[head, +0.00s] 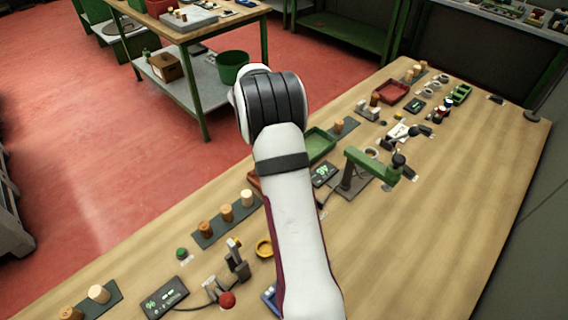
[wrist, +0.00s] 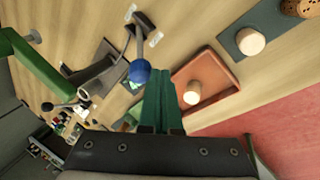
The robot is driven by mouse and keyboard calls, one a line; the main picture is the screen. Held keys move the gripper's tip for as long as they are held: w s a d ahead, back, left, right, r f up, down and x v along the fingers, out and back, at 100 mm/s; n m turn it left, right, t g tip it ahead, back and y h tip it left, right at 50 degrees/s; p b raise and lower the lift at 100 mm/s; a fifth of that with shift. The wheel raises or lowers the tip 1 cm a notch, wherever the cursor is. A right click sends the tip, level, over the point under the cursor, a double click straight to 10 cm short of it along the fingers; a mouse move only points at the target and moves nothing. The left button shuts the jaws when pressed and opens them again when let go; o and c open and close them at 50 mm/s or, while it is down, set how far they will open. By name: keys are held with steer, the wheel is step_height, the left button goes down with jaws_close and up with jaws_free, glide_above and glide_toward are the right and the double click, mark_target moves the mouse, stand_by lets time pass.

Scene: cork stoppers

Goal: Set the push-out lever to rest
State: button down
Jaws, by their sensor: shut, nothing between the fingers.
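A lever with a blue ball knob (wrist: 140,72) stands on a dark bracket (wrist: 146,22) in the wrist view. I take it for the push-out lever, but no label shows. Its arm runs from the bracket to the knob. My gripper (wrist: 160,76) has green fingers, which are shut and empty. Their tips appear just right of the blue knob; I cannot tell whether they touch it. In the head view my arm hides the gripper and this lever. The green press (head: 372,162) stands right of my arm there; its green body (wrist: 32,62) is at left in the wrist view.
A red-brown tray (wrist: 222,65) with a pale cork lies right of the fingers. A grey mat (wrist: 262,18) holds corks beyond it. In the head view a red-knobbed device (head: 227,299) and a display box (head: 164,298) stand near the front. The bench's right side is clear.

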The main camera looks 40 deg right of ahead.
steer(key=shift+s+r, duration=0.1)
steer(key=s+r+t, duration=0.2)
steer(key=s+t, duration=0.2)
steer(key=s, duration=0.8)
steer(key=shift+s+m, duration=0.3)
steer(key=shift+s, duration=0.05)
steer(key=shift+r, duration=0.15)
steer(key=shift+r, duration=0.75)
steer(key=shift+a+r, duration=0.1)
